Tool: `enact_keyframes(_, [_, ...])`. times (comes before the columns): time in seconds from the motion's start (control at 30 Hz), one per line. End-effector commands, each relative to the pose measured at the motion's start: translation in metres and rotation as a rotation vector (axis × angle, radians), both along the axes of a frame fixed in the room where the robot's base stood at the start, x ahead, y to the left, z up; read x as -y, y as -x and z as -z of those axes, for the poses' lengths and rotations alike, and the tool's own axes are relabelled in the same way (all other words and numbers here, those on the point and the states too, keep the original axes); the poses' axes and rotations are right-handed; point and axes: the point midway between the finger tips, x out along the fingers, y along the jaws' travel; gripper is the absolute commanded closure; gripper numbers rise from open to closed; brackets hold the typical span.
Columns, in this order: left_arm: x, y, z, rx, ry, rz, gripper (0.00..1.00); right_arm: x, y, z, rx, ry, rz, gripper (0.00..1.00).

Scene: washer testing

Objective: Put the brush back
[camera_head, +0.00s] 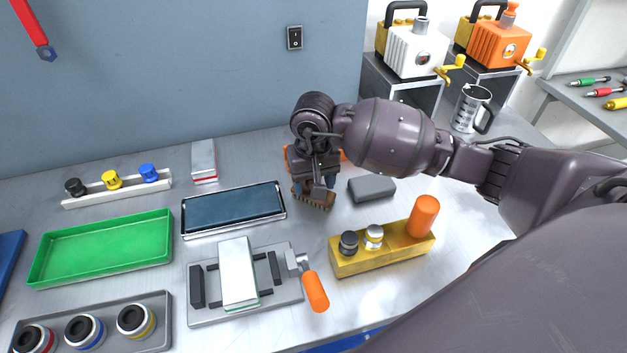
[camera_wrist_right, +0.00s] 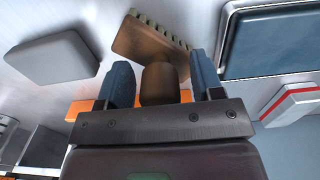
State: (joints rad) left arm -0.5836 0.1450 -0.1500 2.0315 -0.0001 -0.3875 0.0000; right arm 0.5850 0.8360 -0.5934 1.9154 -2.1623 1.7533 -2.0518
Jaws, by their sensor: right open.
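The brush (camera_wrist_right: 150,40) has a brown wooden head with a row of pale bristles and a thick round handle. Its head (camera_head: 312,199) also shows in the head view, below my right gripper (camera_head: 313,184). In the right wrist view my right gripper (camera_wrist_right: 160,62) is open, with its blue fingers on either side of the brush handle and small gaps visible. An orange piece (camera_head: 288,158) lies behind the gripper, mostly hidden; its edge also shows in the right wrist view (camera_wrist_right: 84,107). I cannot tell whether the brush touches it. My left gripper is not in view.
A grey block (camera_head: 372,188) lies just right of the brush. A dark-topped tray (camera_head: 233,209) lies to its left. A yellow holder (camera_head: 385,254) with bottles and a clamp fixture (camera_head: 205,317) stand nearer. The wall (camera_head: 180,70) rises behind.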

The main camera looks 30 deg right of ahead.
Motion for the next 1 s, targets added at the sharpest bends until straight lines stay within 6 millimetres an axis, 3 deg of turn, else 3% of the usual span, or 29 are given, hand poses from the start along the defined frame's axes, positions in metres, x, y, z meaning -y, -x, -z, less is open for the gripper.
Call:
enact_keyframes(0.17, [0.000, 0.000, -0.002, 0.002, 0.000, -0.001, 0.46, 0.001, -0.001, -0.020, 0.006, 0.002, 0.000, 0.39])
enact_keyframes(0.6, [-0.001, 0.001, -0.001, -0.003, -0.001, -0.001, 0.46, 0.000, -0.001, -0.100, 0.005, 0.001, 0.000, 0.39])
enact_keyframes(0.8, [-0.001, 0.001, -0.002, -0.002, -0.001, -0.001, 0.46, 0.000, 0.000, -0.118, 0.001, 0.000, 0.001, 0.39])
enact_keyframes(1.0, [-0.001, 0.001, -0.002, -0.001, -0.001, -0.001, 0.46, 0.000, 0.000, -0.123, 0.001, 0.000, 0.001, 0.39])
